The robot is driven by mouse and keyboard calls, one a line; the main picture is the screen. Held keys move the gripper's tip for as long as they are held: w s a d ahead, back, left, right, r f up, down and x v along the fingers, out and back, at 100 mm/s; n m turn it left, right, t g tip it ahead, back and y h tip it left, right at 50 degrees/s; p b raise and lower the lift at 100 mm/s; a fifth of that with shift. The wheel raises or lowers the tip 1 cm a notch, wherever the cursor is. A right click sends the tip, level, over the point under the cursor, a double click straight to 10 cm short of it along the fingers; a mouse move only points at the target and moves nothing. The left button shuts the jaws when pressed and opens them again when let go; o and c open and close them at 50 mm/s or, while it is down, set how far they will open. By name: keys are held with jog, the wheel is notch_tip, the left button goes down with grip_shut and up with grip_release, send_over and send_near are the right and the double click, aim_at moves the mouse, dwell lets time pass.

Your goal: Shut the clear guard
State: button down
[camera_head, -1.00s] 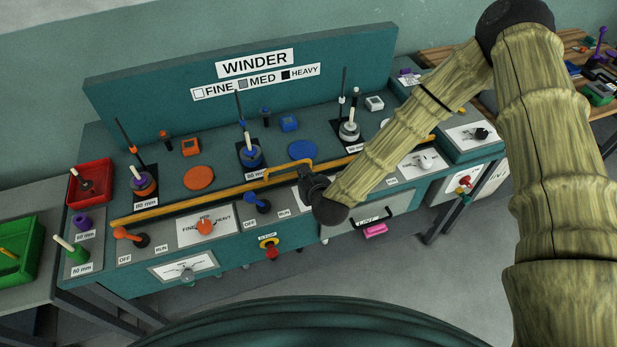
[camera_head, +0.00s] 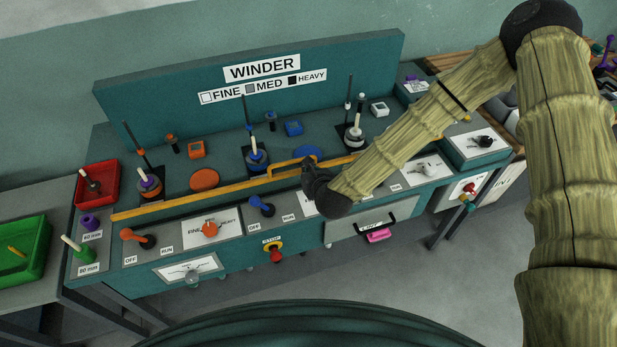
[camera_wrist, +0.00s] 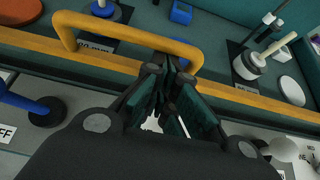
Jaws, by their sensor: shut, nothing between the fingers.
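The clear guard shows mainly by its yellow front bar (camera_head: 190,198), which runs along the front of the winder's top. Its see-through pane is hard to make out. A yellow loop handle (camera_head: 283,165) stands on the bar; it also shows large in the wrist view (camera_wrist: 125,27). My gripper (camera_head: 313,166) is shut and empty at the right end of this handle. In the wrist view my closed fingers (camera_wrist: 163,82) overlap the bar, close to the handle's right leg. I cannot tell whether they touch it.
Behind the bar stand spools on posts, an orange disc (camera_head: 204,180) and a blue disc (camera_head: 308,152). In front are an orange lever (camera_head: 137,238), a blue lever (camera_head: 260,205), an orange knob (camera_head: 209,229) and a red stop button (camera_head: 275,254). Red (camera_head: 80,200) and green (camera_head: 40,258) bins are left.

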notch_tip(320, 180, up, 15)
jog(key=p, duration=0.2)
jog(key=shift+w, duration=0.1)
jog(key=shift+r, duration=0.1)
